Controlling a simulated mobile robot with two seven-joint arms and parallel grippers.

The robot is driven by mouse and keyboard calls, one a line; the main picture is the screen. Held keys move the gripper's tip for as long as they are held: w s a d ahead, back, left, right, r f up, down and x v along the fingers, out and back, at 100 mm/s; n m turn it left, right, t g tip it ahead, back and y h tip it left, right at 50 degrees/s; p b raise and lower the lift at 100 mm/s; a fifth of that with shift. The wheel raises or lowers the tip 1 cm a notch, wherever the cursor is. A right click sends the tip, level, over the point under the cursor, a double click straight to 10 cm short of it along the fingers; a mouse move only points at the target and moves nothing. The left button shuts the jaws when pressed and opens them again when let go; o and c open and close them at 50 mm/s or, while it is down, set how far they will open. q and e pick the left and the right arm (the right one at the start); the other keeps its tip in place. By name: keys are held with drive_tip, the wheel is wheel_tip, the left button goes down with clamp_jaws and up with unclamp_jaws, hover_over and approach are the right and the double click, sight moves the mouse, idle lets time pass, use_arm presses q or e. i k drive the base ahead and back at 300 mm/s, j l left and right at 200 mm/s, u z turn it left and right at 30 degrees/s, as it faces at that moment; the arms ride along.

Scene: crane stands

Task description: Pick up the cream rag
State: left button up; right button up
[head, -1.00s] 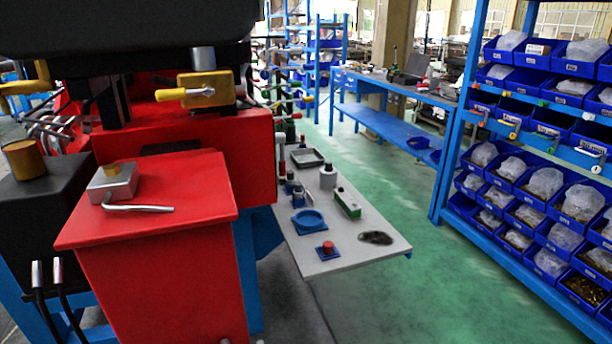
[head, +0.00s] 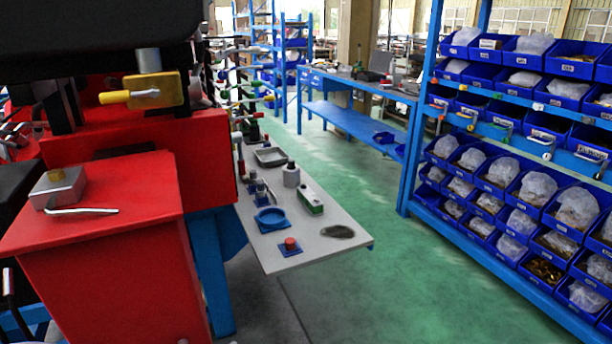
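A flat, grey-brown patch (head: 337,231) lies near the front right corner of the grey side table (head: 308,254). It may be a rag or a stain; I cannot tell which, and it does not look clearly cream. I see no other thing that is plainly a cream rag. Neither of my grippers is in view.
The table also holds a blue ring-shaped dish (head: 270,219), a red button on a blue base (head: 290,245), a green-and-white box (head: 311,203) and a grey tray (head: 270,157). A red machine (head: 100,212) stands left, blue bin shelves (head: 415,180) right. Green floor (head: 400,285) between is clear.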

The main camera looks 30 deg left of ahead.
sight(245, 178)
drive_tip(key=i+l+z, duration=0.1)
drive_tip(key=z, duration=1)
drive_tip(key=i+u, duration=0.3)
drive_tip(key=i, duration=0.15)
drive_tip(key=i+l+u, duration=0.1)
drive_tip(key=i+u, duration=0.2)
drive_tip(key=i, duration=0.15)
drive_tip(key=i+u, duration=0.4)
drive_tip(key=i, duration=0.7)
drive_tip(key=i+u, duration=0.3)
drive_tip(key=i, duration=0.2)
drive_tip(key=i+l+u, duration=0.25)
drive_tip(key=i, duration=0.25)
drive_tip(key=i+j+u, duration=0.1)
drive_tip(key=i+u, duration=0.65)
drive_tip(key=u, duration=0.25)
drive_tip(key=i+u, duration=0.35)
drive_tip(key=i, duration=0.75)
drive_tip(key=i+l, duration=0.1)
drive_tip(key=i, duration=0.95)
drive_tip(key=u, duration=1.25)
